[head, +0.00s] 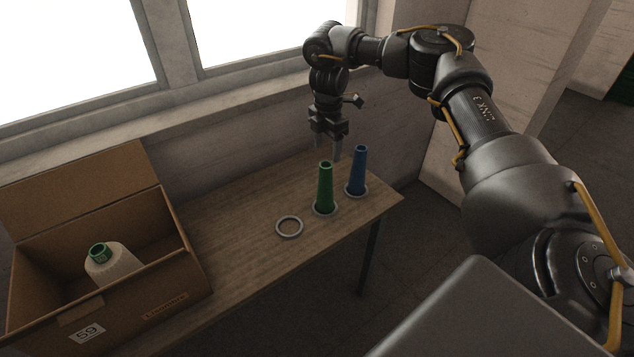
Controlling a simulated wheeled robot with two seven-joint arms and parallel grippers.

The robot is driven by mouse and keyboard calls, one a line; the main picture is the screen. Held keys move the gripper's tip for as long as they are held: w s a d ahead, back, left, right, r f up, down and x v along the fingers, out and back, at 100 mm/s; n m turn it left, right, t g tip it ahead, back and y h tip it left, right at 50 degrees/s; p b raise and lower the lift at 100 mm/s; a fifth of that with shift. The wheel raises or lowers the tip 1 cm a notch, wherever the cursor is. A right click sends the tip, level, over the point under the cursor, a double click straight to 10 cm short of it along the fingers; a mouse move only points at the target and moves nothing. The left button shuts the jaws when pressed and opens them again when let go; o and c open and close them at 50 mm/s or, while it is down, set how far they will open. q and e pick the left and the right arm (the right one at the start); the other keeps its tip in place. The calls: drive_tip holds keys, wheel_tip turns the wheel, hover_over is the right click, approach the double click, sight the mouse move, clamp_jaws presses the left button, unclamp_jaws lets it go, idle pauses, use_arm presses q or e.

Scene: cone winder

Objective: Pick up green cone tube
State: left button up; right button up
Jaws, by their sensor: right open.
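The green cone tube (325,187) stands upright in a grey ring on the wooden table (237,211). A blue cone tube (357,172) stands upright just to its right, also in a ring. My right gripper (328,151) points down with its fingers apart and nothing seen between them. It is above and behind the green tube, close to its top in the picture; the exact gap cannot be told. My left gripper is not in view.
An empty grey ring (289,227) lies left of the green tube. An open cardboard box (183,296) at the left holds a white yarn cone (114,266) with a green top. The table's right end and front edge are close to the tubes. A wall and window stand behind.

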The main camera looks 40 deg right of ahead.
sight(327, 166)
drive_tip(key=shift+w, duration=0.35)
drive_tip(key=shift+w+a, duration=0.1)
drive_tip(key=shift+w, duration=0.05)
drive_tip(key=f, duration=0.1)
drive_tip(key=s+f, duration=0.1)
drive_tip(key=f, duration=0.1)
drive_tip(key=shift+s+d, duration=0.1)
drive_tip(key=shift+d, duration=0.1)
drive_tip(key=shift+w+d+f+b, duration=0.15)
drive_tip(key=shift+f+b, duration=0.25)
drive_tip(key=shift+f, duration=0.65)
drive_tip(key=shift+w+f, duration=0.15)
drive_tip(key=shift+f, duration=0.05)
drive_tip(key=shift+f+p, duration=0.4)
drive_tip(key=shift+p, duration=0.05)
drive_tip(key=f, duration=0.3)
drive_tip(key=f+p, duration=0.1)
drive_tip(key=shift+w+f, duration=0.15)
drive_tip(key=shift+w, duration=0.1)
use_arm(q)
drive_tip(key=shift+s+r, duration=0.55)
